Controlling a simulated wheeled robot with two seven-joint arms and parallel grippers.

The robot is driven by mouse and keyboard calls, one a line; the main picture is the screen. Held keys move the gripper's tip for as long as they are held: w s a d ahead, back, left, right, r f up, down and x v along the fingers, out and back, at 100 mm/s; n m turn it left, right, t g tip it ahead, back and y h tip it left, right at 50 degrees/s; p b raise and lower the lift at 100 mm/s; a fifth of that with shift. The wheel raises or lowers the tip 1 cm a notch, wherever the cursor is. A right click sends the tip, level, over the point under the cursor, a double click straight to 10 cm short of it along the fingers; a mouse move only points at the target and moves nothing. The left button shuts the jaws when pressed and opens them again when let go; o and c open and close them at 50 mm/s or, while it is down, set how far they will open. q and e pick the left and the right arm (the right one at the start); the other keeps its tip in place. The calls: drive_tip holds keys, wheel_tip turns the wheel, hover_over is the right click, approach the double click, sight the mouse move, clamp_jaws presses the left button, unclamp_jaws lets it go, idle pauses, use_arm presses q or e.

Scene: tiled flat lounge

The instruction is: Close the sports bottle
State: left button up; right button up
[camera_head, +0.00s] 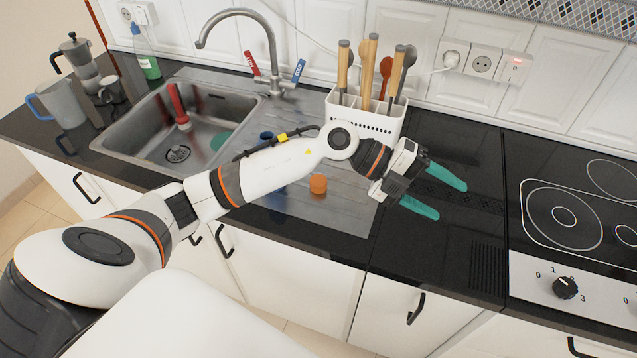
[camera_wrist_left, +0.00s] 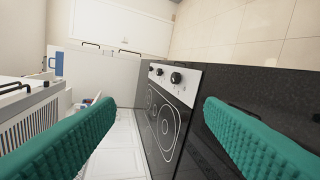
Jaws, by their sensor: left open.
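A small orange cap-like piece (camera_head: 318,184) lies on the steel drainboard in the head view, just in front of my left forearm. A blue rounded piece (camera_head: 266,136) shows behind the forearm at the right edge of the sink. Most of it is hidden, so I cannot tell whether it is the sports bottle. My left gripper (camera_head: 450,202) is open with teal fingers and holds nothing. It is above the black counter, to the right of the orange piece and left of the hob. In the left wrist view its fingers (camera_wrist_left: 156,108) stand wide apart with nothing between them.
The sink (camera_head: 160,135) and faucet (camera_head: 265,50) are at left. A white utensil holder (camera_head: 385,128) stands behind my left wrist. The hob (camera_head: 590,205) is at right. A pitcher (camera_head: 62,105), moka pot (camera_head: 80,58) and soap bottle (camera_head: 147,60) stand far left.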

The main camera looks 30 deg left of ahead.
use_arm(q)
drive_tip(key=w+a+f+n+g+y, duration=0.1)
drive_tip(key=a+y, duration=0.6)
drive_tip(key=a, duration=0.6)
drive_tip(key=w+a+f+n+g+y, duration=0.1)
drive_tip(key=a+y, duration=0.6)
drive_tip(key=a, duration=0.7)
drive_tip(key=shift+w+f+n+g, duration=0.4)
drive_tip(key=shift+w+f+n, duration=0.1)
drive_tip(key=shift+n, duration=0.2)
drive_tip(key=shift+f, duration=0.1)
drive_tip(key=p, duration=0.2)
hover_over(316, 180)
wheel_tip(316, 180, down, 6)
drive_tip(key=shift+f, duration=0.3)
